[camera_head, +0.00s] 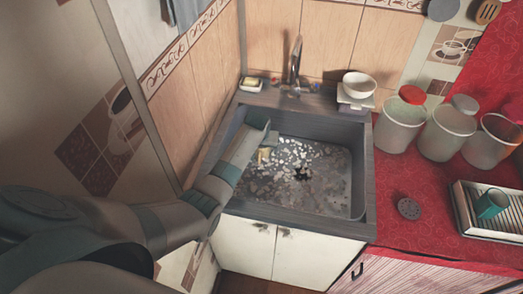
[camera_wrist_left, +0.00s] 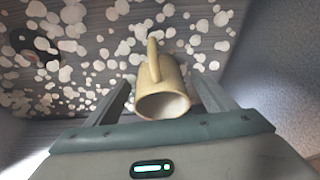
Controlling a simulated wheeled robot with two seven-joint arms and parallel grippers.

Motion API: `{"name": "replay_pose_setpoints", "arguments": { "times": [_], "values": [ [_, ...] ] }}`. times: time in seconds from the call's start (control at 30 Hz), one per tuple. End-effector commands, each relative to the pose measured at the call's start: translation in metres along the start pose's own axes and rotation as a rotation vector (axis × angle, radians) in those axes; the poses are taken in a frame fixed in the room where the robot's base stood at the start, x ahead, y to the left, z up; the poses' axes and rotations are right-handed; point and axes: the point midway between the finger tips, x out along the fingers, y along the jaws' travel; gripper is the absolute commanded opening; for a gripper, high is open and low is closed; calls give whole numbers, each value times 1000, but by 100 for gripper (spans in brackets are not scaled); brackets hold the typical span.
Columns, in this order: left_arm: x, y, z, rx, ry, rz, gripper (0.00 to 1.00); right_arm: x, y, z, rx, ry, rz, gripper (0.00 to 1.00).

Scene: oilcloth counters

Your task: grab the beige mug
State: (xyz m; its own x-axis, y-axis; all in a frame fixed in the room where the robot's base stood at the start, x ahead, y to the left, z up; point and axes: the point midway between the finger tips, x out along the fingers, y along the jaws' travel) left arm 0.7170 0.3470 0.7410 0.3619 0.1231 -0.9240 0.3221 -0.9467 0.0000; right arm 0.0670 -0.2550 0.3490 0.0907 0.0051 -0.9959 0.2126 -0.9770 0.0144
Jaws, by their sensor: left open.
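The beige mug (camera_wrist_left: 160,103) lies on its side in the sink, its mouth toward my wrist camera and its handle on the upper side in the left wrist view. In the head view only a small part of the mug (camera_head: 264,156) shows beside my gripper. My left gripper (camera_head: 268,138) reaches down into the left part of the sink. It is open, with one finger on each side of the mug in the left wrist view. I cannot tell whether the fingers touch it. My right gripper is not in view.
The sink (camera_head: 366,170) has walls around the mug and pale patches on its bottom. A faucet (camera_head: 296,62), a soap dish (camera_head: 250,85) and a white bowl (camera_head: 359,85) stand along its back. Several jars and a rack with a teal cup (camera_head: 491,204) are on the red counter at right.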

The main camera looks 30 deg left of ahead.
Motion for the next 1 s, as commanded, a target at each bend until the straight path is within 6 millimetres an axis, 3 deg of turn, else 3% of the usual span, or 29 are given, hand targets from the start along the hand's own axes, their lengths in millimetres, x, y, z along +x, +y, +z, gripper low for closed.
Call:
{"name": "replay_pose_setpoints", "arguments": {
  "times": [0.53, 0.77, 1.0],
  "values": [
    [2, 0, 0, 0, 0, 0, 77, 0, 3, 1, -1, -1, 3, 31],
    [2, 0, 0, 0, 0, 0, 23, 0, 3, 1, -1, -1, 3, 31],
    [2, 0, -1, 0, 2, 0, 23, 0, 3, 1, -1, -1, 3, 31]
  ]
}}
